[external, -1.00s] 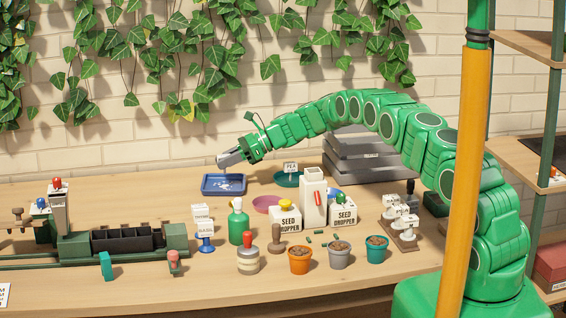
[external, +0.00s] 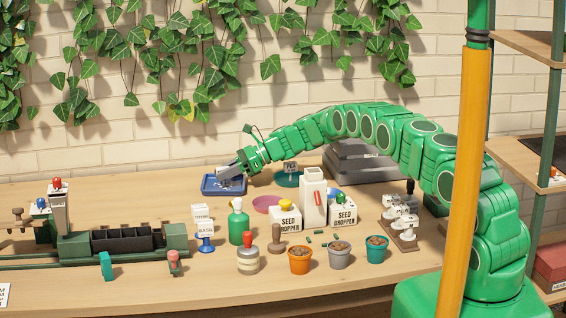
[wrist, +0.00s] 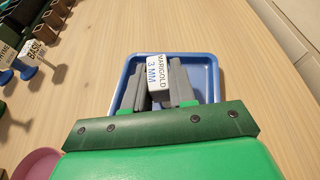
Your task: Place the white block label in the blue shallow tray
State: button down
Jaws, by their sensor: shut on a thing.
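The white block label (wrist: 158,72), printed MARIGOLD 3 MM, is between the two grey fingers of my gripper (wrist: 161,84) in the wrist view. My gripper is shut on it. The blue shallow tray (wrist: 203,75) lies directly beneath the block and fingers. In the external view my gripper (external: 227,172) reaches down at the blue tray (external: 209,188), its fingers within the tray's outline. Whether the block touches the tray floor cannot be told.
A teal saucer (external: 287,182) with a PEA label and a pink saucer (external: 266,203) are right of the tray. BASIL (external: 205,230) and thyme labels, a green bottle (external: 238,225) and seed droppers (external: 286,220) stand nearer the front.

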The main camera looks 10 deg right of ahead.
jog(key=c, duration=0.9)
grip_release()
jog(key=shift+c, duration=0.2)
jog(key=shift+r, duration=0.1)
jog(key=shift+d+r, duration=0.3)
jog(key=shift+d, duration=0.25)
jog(key=v, duration=1)
jog(key=shift+d, duration=0.4)
jog(key=shift+r, duration=0.1)
